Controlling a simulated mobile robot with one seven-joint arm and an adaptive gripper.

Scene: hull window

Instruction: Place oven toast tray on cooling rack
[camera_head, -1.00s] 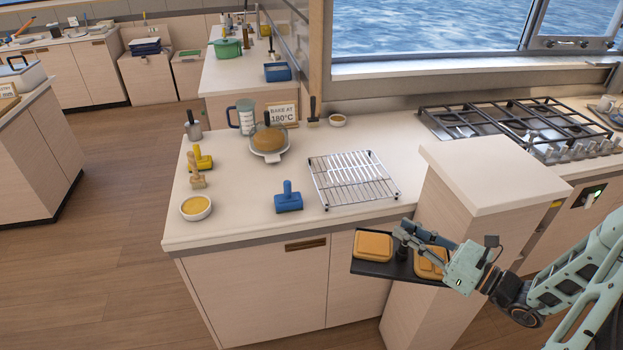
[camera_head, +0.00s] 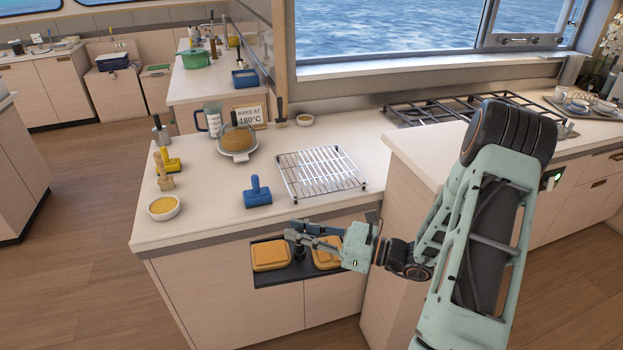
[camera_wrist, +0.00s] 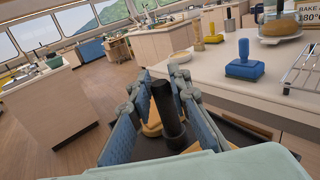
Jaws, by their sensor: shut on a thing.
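The dark toast tray (camera_head: 284,276) carries two orange-brown toast slices, one (camera_head: 270,255) at the left and one (camera_head: 326,259) at the right. My gripper (camera_head: 293,236) is shut on the tray's upright black handle, which shows between the blue fingers in the wrist view (camera_wrist: 170,112). The tray is held in front of the cabinet fronts, below the countertop's front edge. The wire cooling rack (camera_head: 322,172) lies empty on the counter, above and a little right of the tray in the head view. Part of the right slice is hidden by my gripper.
A blue-handled tool (camera_head: 257,192) stands just left of the rack. A bowl (camera_head: 163,207), yellow tool (camera_head: 171,161) and plate with a loaf (camera_head: 237,143) are farther left and back. A raised counter block (camera_head: 420,155) and the stove (camera_head: 450,108) are at the right.

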